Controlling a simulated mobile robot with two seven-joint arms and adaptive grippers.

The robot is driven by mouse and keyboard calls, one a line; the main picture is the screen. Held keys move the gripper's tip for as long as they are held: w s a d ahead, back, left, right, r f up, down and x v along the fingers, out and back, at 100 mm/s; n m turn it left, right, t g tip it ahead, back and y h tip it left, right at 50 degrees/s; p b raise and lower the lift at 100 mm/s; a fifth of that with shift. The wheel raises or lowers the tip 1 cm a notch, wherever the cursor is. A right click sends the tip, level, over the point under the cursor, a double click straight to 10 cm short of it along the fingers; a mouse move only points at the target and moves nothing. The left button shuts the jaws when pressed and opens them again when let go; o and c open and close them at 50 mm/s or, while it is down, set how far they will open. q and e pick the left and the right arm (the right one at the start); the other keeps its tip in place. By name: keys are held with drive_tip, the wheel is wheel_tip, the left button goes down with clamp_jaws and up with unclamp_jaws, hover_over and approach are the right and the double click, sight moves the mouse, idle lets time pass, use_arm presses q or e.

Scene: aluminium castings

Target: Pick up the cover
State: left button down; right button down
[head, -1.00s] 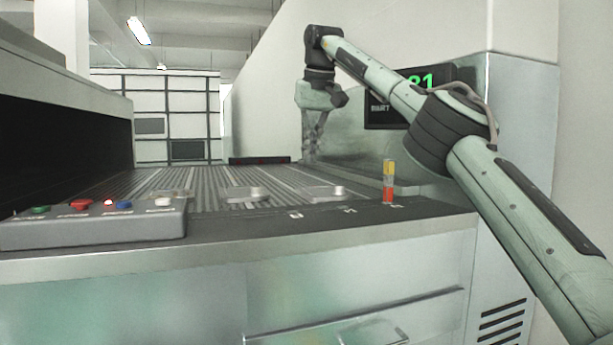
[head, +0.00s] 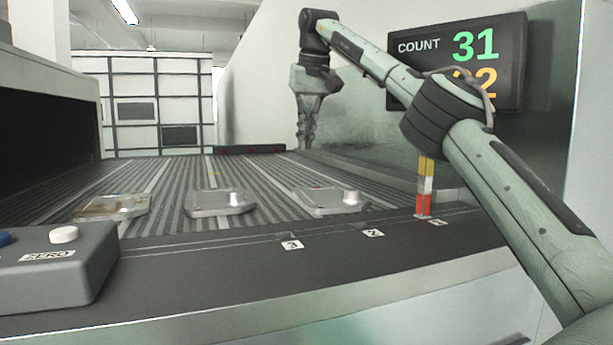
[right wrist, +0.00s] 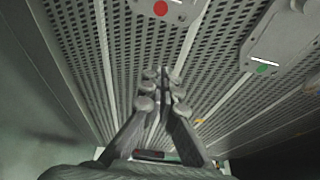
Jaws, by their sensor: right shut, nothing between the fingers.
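Three flat grey aluminium castings, which look like covers, lie on the ribbed belt in the head view: a right one (head: 322,203), a middle one (head: 218,203) and a left, brownish one (head: 110,207). The right wrist view shows a casting with a red dot (right wrist: 178,10) at the top and one with a green dot (right wrist: 275,38) at the upper right. My left gripper is out of view.
A grey button box (head: 60,282) stands at the front left. A red, white and yellow post (head: 424,190) stands at the right edge, below a count display (head: 460,62). Numbered tags (head: 292,245) line the front ledge. The belt (head: 235,172) behind the castings is clear.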

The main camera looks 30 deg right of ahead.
sight(330, 192)
drive_tip(key=x, duration=0.9)
drive_tip(key=shift+s+f, duration=0.1)
drive_tip(key=shift+f, duration=0.2)
drive_tip(key=s, duration=0.2)
drive_tip(key=shift+s+a+r, duration=0.1)
drive_tip(key=shift+s+a, duration=0.2)
drive_tip(key=shift+a, duration=0.05)
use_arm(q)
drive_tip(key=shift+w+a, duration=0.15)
use_arm(e)
drive_tip(key=shift+s+a, duration=0.2)
drive_tip(key=shift+s, duration=0.3)
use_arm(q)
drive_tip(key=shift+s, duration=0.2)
